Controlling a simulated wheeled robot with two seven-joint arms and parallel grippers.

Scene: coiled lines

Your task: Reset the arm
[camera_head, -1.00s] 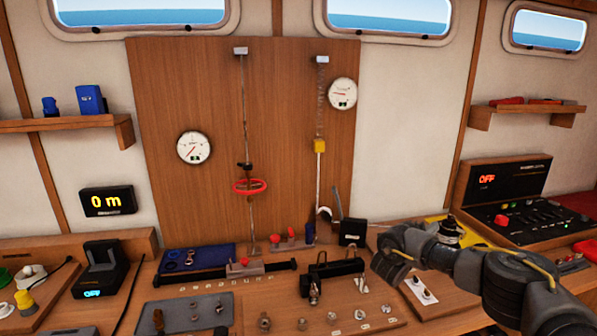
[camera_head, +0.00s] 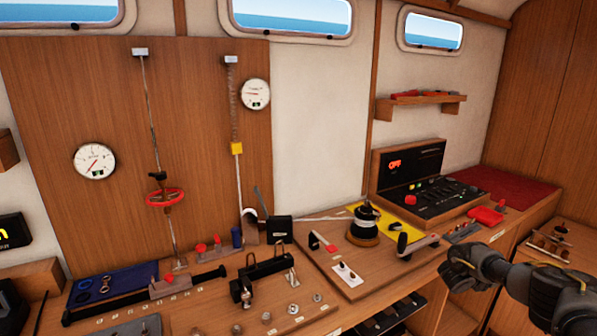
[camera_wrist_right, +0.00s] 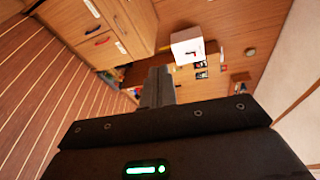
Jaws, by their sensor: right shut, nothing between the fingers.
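My right arm (camera_head: 490,268) comes in from the right edge in the head view, in front of the bench's right part. Its gripper cannot be made out there. In the right wrist view my right gripper (camera_wrist_right: 157,84) shows its two dark fingers together, with nothing between them. It appears clear of the things around it. My left arm and left gripper are in neither view.
The wooden bench holds a dark winch drum (camera_head: 364,225), a control panel (camera_head: 415,185) reading OFF and a black bracket (camera_head: 262,275). A wooden panel (camera_head: 110,125) with gauges stands behind. The wrist view shows drawers (camera_wrist_right: 100,35), plank floor (camera_wrist_right: 45,85) and a white box (camera_wrist_right: 187,46).

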